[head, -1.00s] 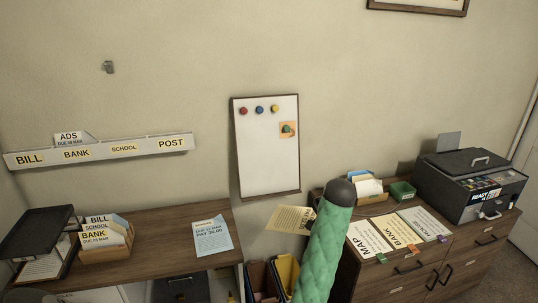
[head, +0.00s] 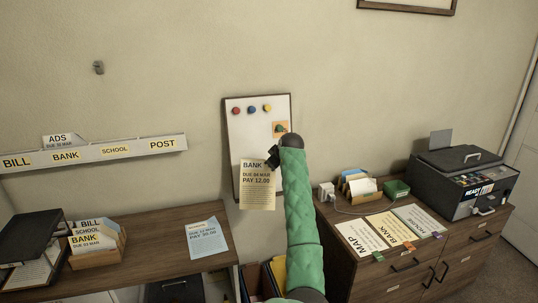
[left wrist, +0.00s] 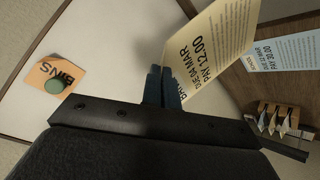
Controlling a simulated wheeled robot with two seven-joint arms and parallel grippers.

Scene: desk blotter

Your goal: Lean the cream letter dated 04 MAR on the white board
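The cream letter (head: 258,192) reads BANK, DUE 04 MAR, PAY 12.00. It hangs upright in front of the lower part of the white board (head: 245,135), its bottom below the board's lower edge. My left gripper (head: 272,158) is shut on the letter's upper right edge. In the left wrist view the fingers (left wrist: 163,88) pinch the letter (left wrist: 212,50), and the white board (left wrist: 95,65) is close behind. I cannot tell whether the letter touches the board. My right gripper is not in view.
Round magnets (head: 252,110) and an orange note (head: 280,127) are on the board's upper part. A blue letter (head: 208,238) lies on the left desk. A letter box (head: 97,243) stands left of it. A cabinet with cards (head: 392,228) and a printer (head: 462,182) is at right.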

